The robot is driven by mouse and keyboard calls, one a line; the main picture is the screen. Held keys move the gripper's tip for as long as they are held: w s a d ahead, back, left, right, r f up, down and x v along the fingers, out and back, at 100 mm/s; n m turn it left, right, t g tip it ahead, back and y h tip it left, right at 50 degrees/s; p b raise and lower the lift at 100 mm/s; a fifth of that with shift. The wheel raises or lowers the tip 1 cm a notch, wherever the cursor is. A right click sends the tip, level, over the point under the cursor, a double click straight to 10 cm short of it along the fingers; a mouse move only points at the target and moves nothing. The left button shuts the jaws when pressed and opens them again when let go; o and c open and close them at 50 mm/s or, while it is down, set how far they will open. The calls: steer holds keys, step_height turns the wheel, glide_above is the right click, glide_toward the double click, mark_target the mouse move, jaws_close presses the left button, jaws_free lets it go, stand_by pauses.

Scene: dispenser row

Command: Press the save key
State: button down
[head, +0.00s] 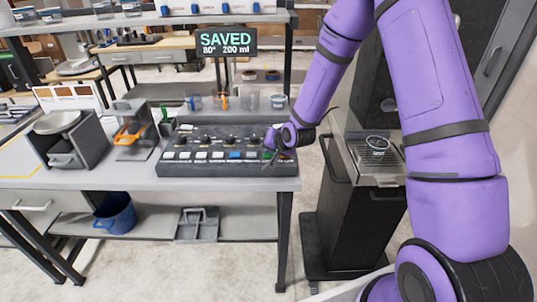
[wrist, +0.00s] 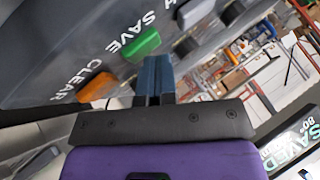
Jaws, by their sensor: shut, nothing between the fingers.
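The dark control panel (head: 215,141) sits on the grey table with a row of keys along its front. In the wrist view the green key (wrist: 142,45) lies beside the word SAVE, and an orange key (wrist: 97,87) lies beside CLEAR. My gripper (head: 270,155) is at the panel's right end in the head view. In the wrist view its dark blue fingers (wrist: 153,68) are together and empty, with the tips close to the green key. I cannot tell whether they touch it. The display (head: 226,43) reads SAVED, 80°, 200 ml.
Several cups (head: 221,102) stand behind the panel. A grey machine with an orange handle (head: 129,135) stands to its left. A dark dispenser with a drip tray (head: 375,155) stands to the right of the table. A blue bucket (head: 115,213) is on the lower shelf.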

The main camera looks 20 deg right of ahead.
steer(key=shift+r, duration=0.85)
steer(key=shift+r, duration=0.1)
steer(key=shift+r, duration=2.4)
